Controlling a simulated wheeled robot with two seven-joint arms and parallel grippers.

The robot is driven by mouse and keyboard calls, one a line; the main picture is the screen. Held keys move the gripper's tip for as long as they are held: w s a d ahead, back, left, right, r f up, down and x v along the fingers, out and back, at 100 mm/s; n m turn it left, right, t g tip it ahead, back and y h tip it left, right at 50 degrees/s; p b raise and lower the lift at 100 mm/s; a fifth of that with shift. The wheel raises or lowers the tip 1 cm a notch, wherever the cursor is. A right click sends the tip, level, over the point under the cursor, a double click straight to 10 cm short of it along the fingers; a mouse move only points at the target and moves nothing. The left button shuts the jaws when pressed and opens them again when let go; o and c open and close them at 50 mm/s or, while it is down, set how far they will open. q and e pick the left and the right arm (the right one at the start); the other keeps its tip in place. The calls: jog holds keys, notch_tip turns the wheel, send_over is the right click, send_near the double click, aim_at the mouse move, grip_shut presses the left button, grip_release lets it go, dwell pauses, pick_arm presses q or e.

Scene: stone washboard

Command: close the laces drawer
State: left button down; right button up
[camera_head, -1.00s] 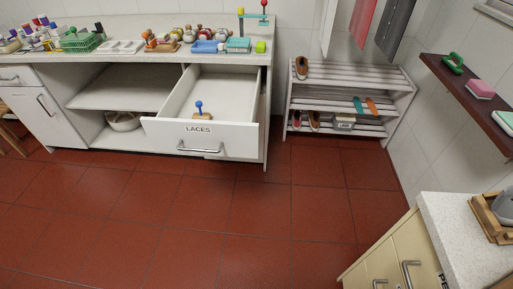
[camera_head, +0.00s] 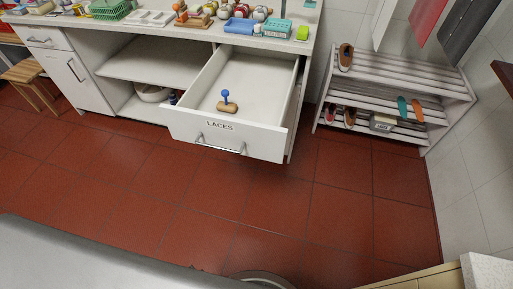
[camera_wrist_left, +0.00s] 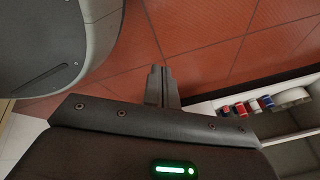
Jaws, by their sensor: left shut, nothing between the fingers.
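The laces drawer (camera_head: 181,126) is pulled out of the white counter. Its white front carries the word LACES and a metal bar handle (camera_head: 220,145). A wooden piece with a blue knob (camera_head: 228,103) lies inside the open drawer. My left gripper (camera_wrist_left: 158,70) shows in the left wrist view with its fingers together and nothing between them, above the red floor. It is apart from the drawer. Neither gripper shows in the head view. My right gripper is in no view.
A shoe rack (camera_head: 393,92) stands to the right of the drawer. A wooden stool (camera_head: 32,77) stands at the left. Several items line the worktop (camera_head: 150,29). The red tiled floor (camera_head: 190,205) before the drawer is clear. A pale cabinet (camera_head: 425,279) is at the lower right.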

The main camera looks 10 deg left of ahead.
pick_arm(q)
jog(key=w+d+r+m+t, duration=0.3)
jog(key=w+d+r, duration=0.1)
jog(key=w+r, duration=0.4)
jog(key=m+t+h+p, duration=0.1)
jog(key=m+t+p, duration=0.1)
jog(key=m+t, duration=0.75)
send_near(259, 144)
jog(key=shift+n+t, duration=0.35)
jog(key=w, duration=0.2)
jog(key=w+p, duration=0.1)
jog(key=w, duration=0.2)
jog(key=shift+w+d+f, duration=0.25)
jog(key=shift+w+f, duration=0.05)
jog(key=shift+f, duration=0.1)
jog(key=shift+w+p, duration=0.3)
jog(key=shift+w, duration=0.3)
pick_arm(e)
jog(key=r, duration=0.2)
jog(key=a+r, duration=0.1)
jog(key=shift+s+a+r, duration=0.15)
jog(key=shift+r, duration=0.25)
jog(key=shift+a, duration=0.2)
pick_arm(q)
jog(key=shift+w, duration=0.15)
